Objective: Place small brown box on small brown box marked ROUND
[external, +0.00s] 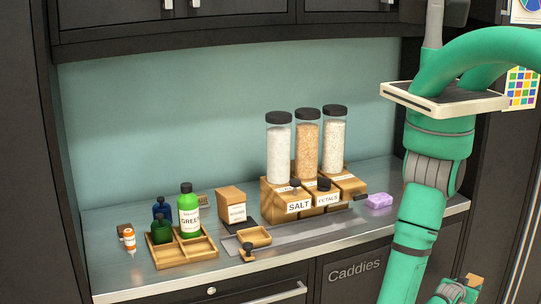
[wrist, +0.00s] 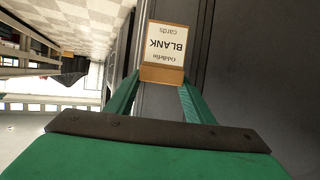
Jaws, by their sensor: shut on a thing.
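My gripper (external: 458,291) is at the bottom right of the external view, low in front of the counter. It is shut on a small brown box (external: 474,280). In the wrist view the box (wrist: 165,45) sits between the green fingertips of my gripper (wrist: 161,82); its white label reads "BLANK" and "cards", upside down. I cannot read ROUND on anything. A larger brown box (external: 232,205) with an unreadable label stands mid-counter.
A wooden tray (external: 202,249) holds a green bottle (external: 189,211) and dark bottles. Tall jars (external: 307,148) stand on wooden dispensers, one marked SALT. A small wooden dish (external: 254,237), a stamp (external: 247,252) and purple soap (external: 379,201) are on the counter.

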